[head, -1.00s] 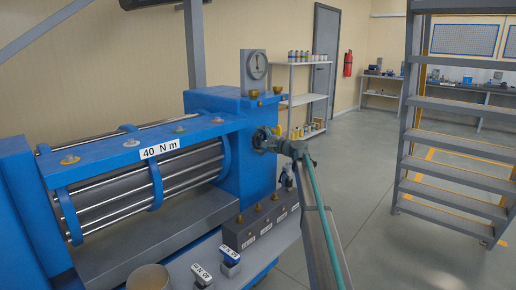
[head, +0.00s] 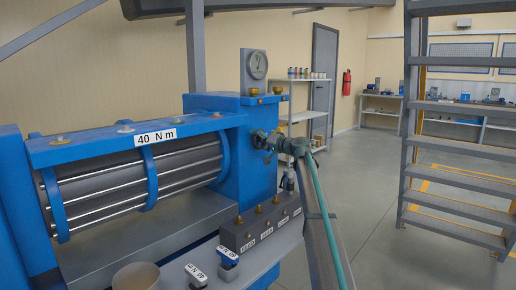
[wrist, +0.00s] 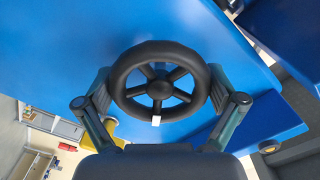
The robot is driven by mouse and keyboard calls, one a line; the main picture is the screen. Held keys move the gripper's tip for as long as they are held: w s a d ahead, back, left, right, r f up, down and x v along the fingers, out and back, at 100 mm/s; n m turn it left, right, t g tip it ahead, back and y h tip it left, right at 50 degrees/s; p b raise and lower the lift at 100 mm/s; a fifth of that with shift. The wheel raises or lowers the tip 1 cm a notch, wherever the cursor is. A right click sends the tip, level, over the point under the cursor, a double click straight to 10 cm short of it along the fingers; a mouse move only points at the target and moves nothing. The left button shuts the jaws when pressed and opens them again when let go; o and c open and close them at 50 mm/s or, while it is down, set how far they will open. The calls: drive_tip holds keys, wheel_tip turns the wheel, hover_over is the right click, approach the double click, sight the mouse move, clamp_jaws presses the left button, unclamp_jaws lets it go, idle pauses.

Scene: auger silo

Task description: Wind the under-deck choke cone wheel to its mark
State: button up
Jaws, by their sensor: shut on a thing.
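A black spoked handwheel (wrist: 160,50) fills the middle of the wrist view, in front of a blue surface. A small white mark (wrist: 156,120) sits at its lower rim. My gripper (wrist: 159,90) is shut on the wheel, with one finger on the left side of the rim and one on the right. In the head view my gripper (head: 271,141) is at the right end face of the blue machine (head: 216,103). The wheel is small and mostly hidden there. A round dial gauge (head: 258,65) stands on top of the machine; its reading is too small to tell.
A ledge with a grey block of labelled knobs (head: 262,226) lies below my arm. A metal staircase (head: 455,150) stands at the right. Shelves (head: 300,90) and a red extinguisher (head: 347,83) are behind. Open floor lies between the machine and the stairs.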

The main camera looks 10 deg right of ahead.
drive_tip(key=shift+f+n+b, duration=0.1)
drive_tip(key=shift+n+b, duration=1.15)
drive_tip(key=shift+n, duration=0.35)
drive_tip(key=o, duration=0.8)
drive_tip(key=v, duration=1.2)
